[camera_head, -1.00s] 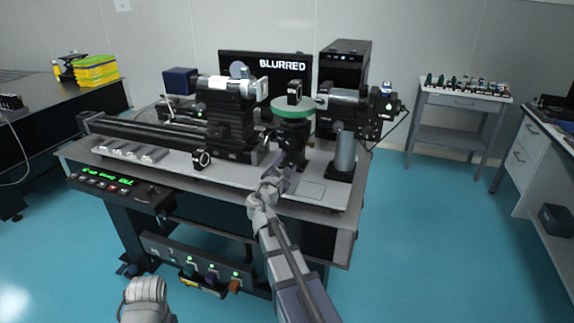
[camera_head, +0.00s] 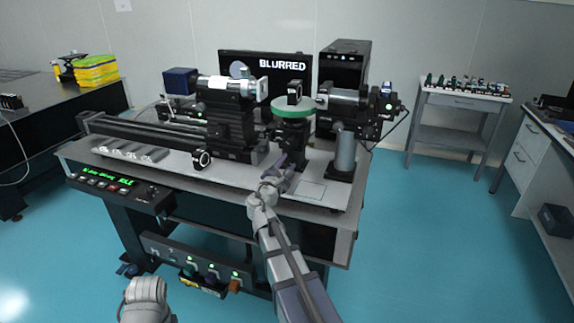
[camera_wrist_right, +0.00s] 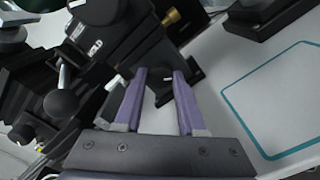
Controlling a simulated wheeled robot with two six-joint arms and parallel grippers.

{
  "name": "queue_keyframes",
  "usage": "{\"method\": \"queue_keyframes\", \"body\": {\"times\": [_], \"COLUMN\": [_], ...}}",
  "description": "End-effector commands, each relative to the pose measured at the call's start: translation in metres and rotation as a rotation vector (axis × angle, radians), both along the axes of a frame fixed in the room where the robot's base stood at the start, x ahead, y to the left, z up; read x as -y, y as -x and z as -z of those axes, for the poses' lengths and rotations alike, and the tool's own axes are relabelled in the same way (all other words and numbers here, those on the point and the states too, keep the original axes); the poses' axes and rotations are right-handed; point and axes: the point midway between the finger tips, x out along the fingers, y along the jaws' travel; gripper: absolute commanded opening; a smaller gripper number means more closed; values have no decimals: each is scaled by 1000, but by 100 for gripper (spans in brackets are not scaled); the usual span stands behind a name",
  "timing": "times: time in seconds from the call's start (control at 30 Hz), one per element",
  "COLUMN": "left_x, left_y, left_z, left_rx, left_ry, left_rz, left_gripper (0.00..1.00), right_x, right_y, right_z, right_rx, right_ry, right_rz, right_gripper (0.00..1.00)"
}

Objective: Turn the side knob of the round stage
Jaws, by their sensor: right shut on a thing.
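The round stage (camera_head: 292,108) has a green-rimmed round top and stands on a black post near the right of the optical table. A small dark square-framed part stands on its top. My right gripper (camera_head: 288,158) reaches the base of this stage from the front. In the right wrist view, the purple fingers of my right gripper (camera_wrist_right: 160,76) are closed to a gap around a small dark knob (camera_wrist_right: 160,92), which is mostly in shadow. The knob is hidden in the head view.
A lens barrel (camera_head: 222,84) stands left of the stage and a camera-like unit (camera_head: 345,100) right of it. A monitor (camera_head: 265,66) behind reads BLURRED. A control panel (camera_head: 121,190) with green text is at the table's front left. The right front tabletop (camera_head: 310,190) is clear.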

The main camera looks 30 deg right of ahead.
Motion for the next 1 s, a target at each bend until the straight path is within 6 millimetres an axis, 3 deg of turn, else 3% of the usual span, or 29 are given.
{"method": "queue_keyframes", "body": {"times": [0.07,0.1,0.33,0.67,1.0], "left_x": [0,0,0,0,0], "left_y": [0,0,0,0,0], "left_z": [0,0,0,0,0], "left_rx": [0,0,0,0,0], "left_ry": [0,0,0,0,0], "left_rz": [0,0,0,0,0], "left_gripper": [69,69,69,69,69], "right_x": [0,0,0,-4,-44], "right_y": [0,0,0,4,39], "right_z": [0,0,0,0,0], "right_rx": [0,0,0,-1,-1], "right_ry": [-1,-1,-1,1,1], "right_rz": [1,1,1,0,-1], "right_gripper": [0,41,67,69,69]}}
